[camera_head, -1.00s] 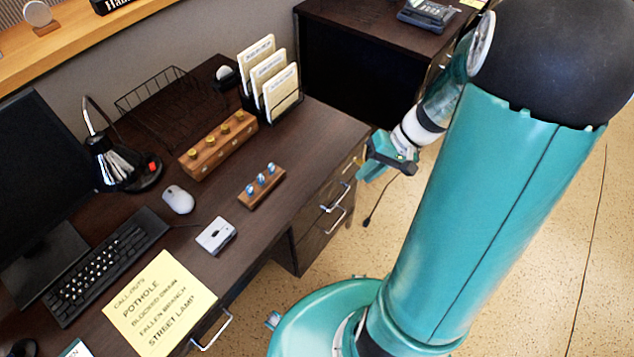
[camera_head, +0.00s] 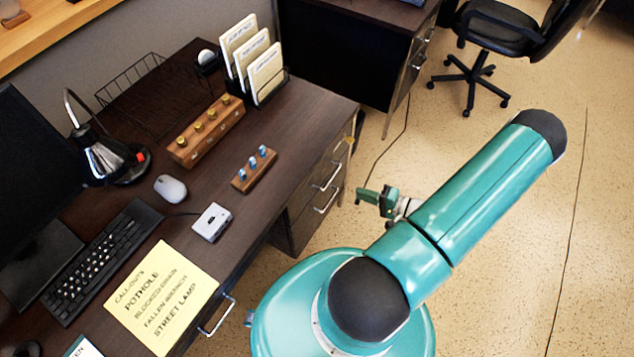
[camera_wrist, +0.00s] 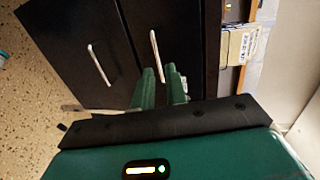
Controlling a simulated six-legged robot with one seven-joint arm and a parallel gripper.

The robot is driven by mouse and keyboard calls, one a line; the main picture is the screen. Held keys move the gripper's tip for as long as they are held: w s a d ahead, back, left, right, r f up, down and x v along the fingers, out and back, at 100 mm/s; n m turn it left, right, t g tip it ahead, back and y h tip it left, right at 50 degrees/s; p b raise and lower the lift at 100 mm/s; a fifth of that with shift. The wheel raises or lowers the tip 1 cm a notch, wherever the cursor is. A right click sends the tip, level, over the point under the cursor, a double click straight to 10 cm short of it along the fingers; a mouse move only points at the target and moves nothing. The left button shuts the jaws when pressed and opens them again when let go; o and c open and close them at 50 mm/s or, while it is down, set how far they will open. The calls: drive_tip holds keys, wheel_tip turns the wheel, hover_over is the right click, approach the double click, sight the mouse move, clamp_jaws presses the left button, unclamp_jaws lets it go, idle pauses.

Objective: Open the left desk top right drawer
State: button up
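The left desk (camera_head: 300,110) has a dark drawer stack on its right side, with silver bar handles. The upper visible handle (camera_head: 327,177) and the lower handle (camera_head: 327,202) are on closed drawer fronts. My gripper (camera_head: 368,196) is right of these drawers, above the floor and apart from them. In the wrist view, turned sideways, my two green fingers (camera_wrist: 160,72) have a narrow gap and hold nothing. Beyond them are the upper handle (camera_wrist: 155,55), nearly in line with the fingers, and the lower handle (camera_wrist: 95,65) to the left. Contact is not visible.
The desk carries a wooden block with blue-topped pegs (camera_head: 254,169), a longer block with brass knobs (camera_head: 206,130), a file rack (camera_head: 252,60), a mouse (camera_head: 171,188) and a keyboard (camera_head: 103,260). An office chair (camera_head: 490,40) stands behind. Floor at right is clear.

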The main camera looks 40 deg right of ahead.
sight(329, 182)
drive_tip(key=shift+m+t+h, duration=0.3)
drive_tip(key=shift+m+h, duration=0.1)
drive_tip(key=x, duration=0.9)
drive_tip(key=f+x, duration=0.1)
drive_tip(key=x, duration=0.3)
drive_tip(key=shift+w+a+f, duration=0.1)
drive_tip(key=shift+w+f, duration=0.05)
drive_tip(key=shift+f, duration=0.05)
clamp_jaws()
drive_tip(key=f+v, duration=0.3)
drive_tip(key=v, duration=1.2)
drive_tip(key=s+f+v, duration=0.1)
drive_tip(key=f+v, duration=0.2)
drive_tip(key=v, duration=1.3)
drive_tip(key=shift+s+d+f, duration=0.25)
drive_tip(key=shift+s+d, duration=0.1)
drive_tip(key=shift+s, duration=0.1)
